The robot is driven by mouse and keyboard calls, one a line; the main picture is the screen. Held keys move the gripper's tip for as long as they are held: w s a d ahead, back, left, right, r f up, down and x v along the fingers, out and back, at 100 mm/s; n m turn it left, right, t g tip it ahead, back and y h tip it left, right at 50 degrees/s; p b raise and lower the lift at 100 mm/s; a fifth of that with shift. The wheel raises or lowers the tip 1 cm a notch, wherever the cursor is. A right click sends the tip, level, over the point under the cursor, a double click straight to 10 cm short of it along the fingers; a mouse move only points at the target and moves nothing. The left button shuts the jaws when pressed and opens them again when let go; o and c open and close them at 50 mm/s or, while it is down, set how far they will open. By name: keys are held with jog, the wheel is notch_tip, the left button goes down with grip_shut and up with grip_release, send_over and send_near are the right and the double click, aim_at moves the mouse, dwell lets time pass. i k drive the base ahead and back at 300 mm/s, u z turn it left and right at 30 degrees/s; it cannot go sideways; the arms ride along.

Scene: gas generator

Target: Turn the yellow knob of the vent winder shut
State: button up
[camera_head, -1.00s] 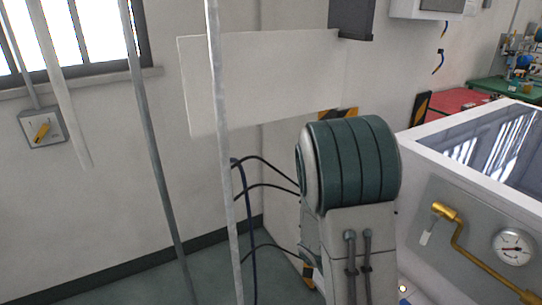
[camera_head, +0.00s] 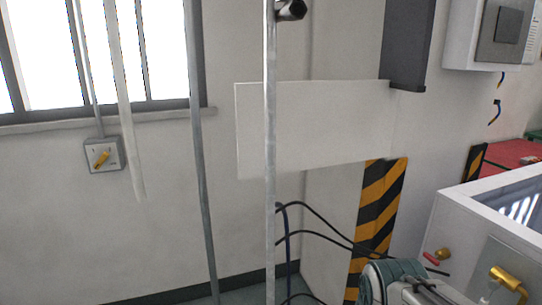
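The vent winder is a small grey box (camera_head: 117,152) on the wall below the window, at the left of the head view. Its yellow knob (camera_head: 101,158) is a short handle on the box face, tilted with its upper end to the right. A thin rod runs up from the box past the window. My gripper is not in view. Only a green and grey part of my arm shows at the bottom right, well apart from the winder.
Grey upright poles (camera_head: 270,200) (camera_head: 203,180) and a pale hanging strip (camera_head: 124,100) stand between me and the wall. A white panel (camera_head: 330,125) juts out right of centre. A white machine cabinet (camera_head: 435,222) with brass fittings is at the lower right.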

aim_at(103, 159)
jog(key=u, duration=1.7)
jog(key=i, duration=0.4)
jog(key=u, duration=0.85)
jog(key=i, duration=1.7)
jog(key=z, duration=0.85)
